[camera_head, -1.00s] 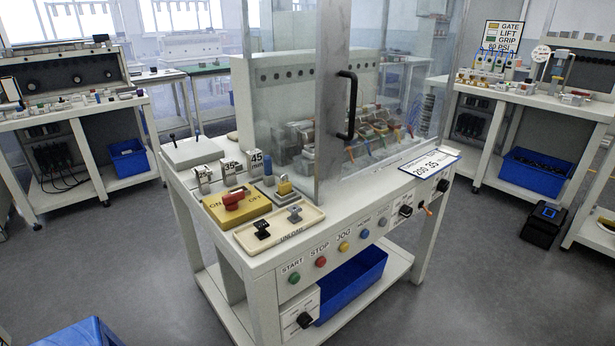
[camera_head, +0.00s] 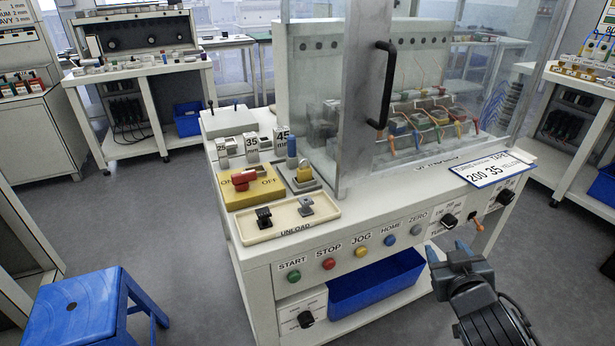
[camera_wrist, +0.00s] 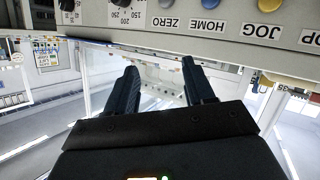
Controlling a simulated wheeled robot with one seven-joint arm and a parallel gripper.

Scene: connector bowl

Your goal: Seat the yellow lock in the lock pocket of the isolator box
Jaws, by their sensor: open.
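The yellow lock (camera_head: 304,174) stands on a small grey block on the bench top, beside a blue peg (camera_head: 291,150). The isolator box (camera_head: 266,194) is yellow, with a red switch handle (camera_head: 243,178) and ON and OFF lettering. It sits just left of the lock. I cannot make out its lock pocket. My gripper (camera_head: 448,248) is open and empty in front of the bench, at the lower right, well away from the lock. In the wrist view its two dark fingers (camera_wrist: 160,68) are spread below the button panel, with nothing between them.
A clear guard with a metal frame (camera_head: 356,100) and black handle (camera_head: 383,85) rises right of the lock. Gauge blocks (camera_head: 251,145) stand behind. A blue stool (camera_head: 75,305) is at lower left.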

